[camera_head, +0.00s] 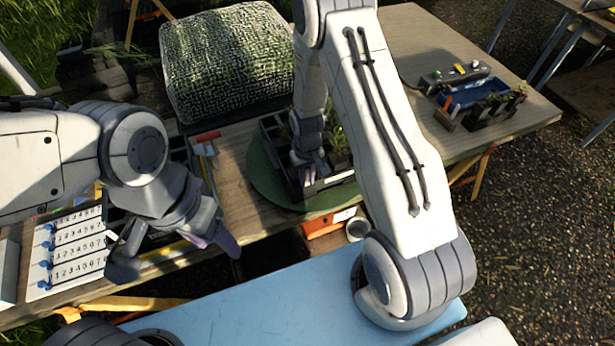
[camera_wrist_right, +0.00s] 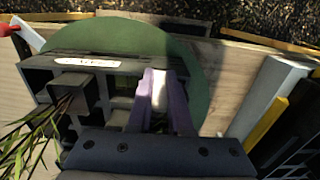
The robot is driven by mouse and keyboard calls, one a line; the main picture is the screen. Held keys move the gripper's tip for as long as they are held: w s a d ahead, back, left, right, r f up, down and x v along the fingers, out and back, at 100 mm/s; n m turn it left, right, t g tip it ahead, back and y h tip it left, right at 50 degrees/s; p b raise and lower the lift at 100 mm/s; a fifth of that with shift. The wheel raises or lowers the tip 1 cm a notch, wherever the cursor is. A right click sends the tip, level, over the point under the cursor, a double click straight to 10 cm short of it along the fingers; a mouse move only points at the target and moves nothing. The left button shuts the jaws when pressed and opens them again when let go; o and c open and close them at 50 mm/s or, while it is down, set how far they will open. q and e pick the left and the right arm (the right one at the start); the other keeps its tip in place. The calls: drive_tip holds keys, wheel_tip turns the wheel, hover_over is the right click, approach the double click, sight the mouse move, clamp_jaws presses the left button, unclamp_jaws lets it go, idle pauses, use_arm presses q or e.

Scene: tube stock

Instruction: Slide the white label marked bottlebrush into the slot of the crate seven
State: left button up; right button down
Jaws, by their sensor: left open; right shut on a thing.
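A dark crate with compartments (camera_head: 330,188) stands on a round green board (camera_head: 262,178); it also shows in the right wrist view (camera_wrist_right: 110,67). A white label (camera_wrist_right: 88,62) with dark, unreadable writing lies along the crate's near wall. My right gripper (camera_head: 305,172) is at the crate's left part; its purple fingers (camera_wrist_right: 161,100) are shut on a small pale white piece (camera_wrist_right: 158,88) beside the crate's end. I cannot read any writing on this piece, nor the crate's number. My left gripper (camera_head: 176,256) is open and empty, low over the table's front edge at left.
Green plants (camera_wrist_right: 28,140) stand in some crate compartments. A panel with numbered rows (camera_head: 78,245) is at left. A woven roll (camera_head: 228,62) lies behind. An orange box (camera_head: 325,226) and a cup (camera_head: 357,229) are by the front edge. A blue tray (camera_head: 470,96) sits at right.

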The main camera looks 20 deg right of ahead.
drive_tip(key=shift+f, duration=0.25)
idle(0.3)
drive_tip(key=c, duration=0.8)
unclamp_jaws()
drive_tip(key=shift+o, duration=0.2)
drive_tip(key=shift+r, duration=0.1)
drive_tip(key=shift+w+r+b, duration=0.1)
drive_tip(key=shift+r+b, duration=0.2)
wheel_tip(320, 180, up, 10)
drive_tip(key=b, duration=0.2)
drive_tip(key=shift+f, duration=0.15)
